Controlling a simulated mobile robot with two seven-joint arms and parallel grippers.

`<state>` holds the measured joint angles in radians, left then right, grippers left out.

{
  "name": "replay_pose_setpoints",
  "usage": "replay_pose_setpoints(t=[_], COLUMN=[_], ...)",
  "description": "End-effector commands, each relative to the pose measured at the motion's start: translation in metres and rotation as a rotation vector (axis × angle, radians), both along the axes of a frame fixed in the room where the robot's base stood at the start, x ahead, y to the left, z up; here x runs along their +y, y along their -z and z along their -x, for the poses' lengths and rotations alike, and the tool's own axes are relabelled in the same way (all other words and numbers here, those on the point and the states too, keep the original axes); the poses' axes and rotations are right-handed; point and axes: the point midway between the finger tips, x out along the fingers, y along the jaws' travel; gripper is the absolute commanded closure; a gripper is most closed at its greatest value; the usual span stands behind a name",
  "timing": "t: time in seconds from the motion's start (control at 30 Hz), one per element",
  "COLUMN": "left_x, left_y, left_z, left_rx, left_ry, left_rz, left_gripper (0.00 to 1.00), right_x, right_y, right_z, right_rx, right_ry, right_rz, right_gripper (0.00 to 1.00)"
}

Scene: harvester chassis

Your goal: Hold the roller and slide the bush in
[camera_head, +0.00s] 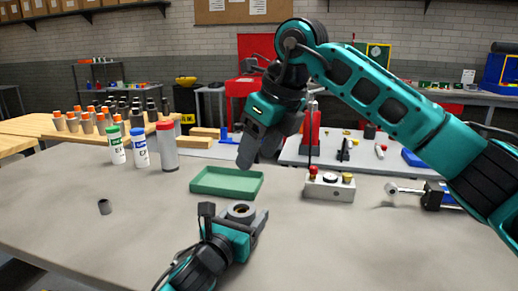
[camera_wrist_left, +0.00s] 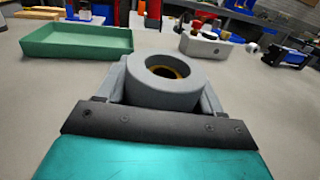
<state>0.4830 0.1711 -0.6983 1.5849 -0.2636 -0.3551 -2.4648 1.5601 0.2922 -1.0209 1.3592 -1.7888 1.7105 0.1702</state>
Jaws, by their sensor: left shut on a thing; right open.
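The roller (camera_head: 240,211) is a thick grey ring, held upright with its bore facing up. My left gripper (camera_head: 243,222) is shut on it at the lower middle of the head view. In the left wrist view the roller (camera_wrist_left: 166,78) sits between the two fingers, and a brownish-gold ring shows inside its bore. I cannot tell whether that ring is the bush.
A green tray (camera_head: 227,184) lies behind the roller. A grey block with red and brass knobs (camera_head: 330,187) stands right of it, and a blue-black cylinder with a rod (camera_head: 432,194) farther right. Several bottles (camera_head: 140,148) stand at the back left. The front table area is clear.

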Motion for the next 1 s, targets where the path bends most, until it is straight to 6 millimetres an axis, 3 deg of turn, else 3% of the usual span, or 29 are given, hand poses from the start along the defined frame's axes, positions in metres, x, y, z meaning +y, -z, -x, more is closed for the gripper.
replay_pose_setpoints(t=[0.1, 0.13, 0.43, 0.77, 1.0], left_x=[0.0, 0.0, 0.0, 0.002, 0.017], left_y=[0.003, 0.003, 0.001, 0.0, 0.001], left_z=[0.0, 0.0, 0.0, 0.003, 0.031], left_rx=[0.005, 0.005, 0.002, 0.0, 0.001], left_ry=[-0.001, -0.001, 0.0, 0.0, 0.001], left_rz=[-0.001, -0.001, -0.001, -0.001, -0.003], left_gripper=[0.88, 0.33, 0.04, 0.04, 0.04], right_x=[0.0, 0.0, 0.0, 0.0, 0.0], right_y=[0.0, 0.0, 0.0, 0.0, 0.0], right_z=[0.0, 0.0, 0.0, 0.0, 0.0], right_rx=[0.0, 0.0, 0.0, 0.0, 0.0], right_ry=[0.0, 0.0, 0.0, 0.0, 0.0], right_rz=[0.0, 0.0, 0.0, 0.0, 0.0], right_gripper=[0.39, 0.39, 0.39, 0.39, 0.39])
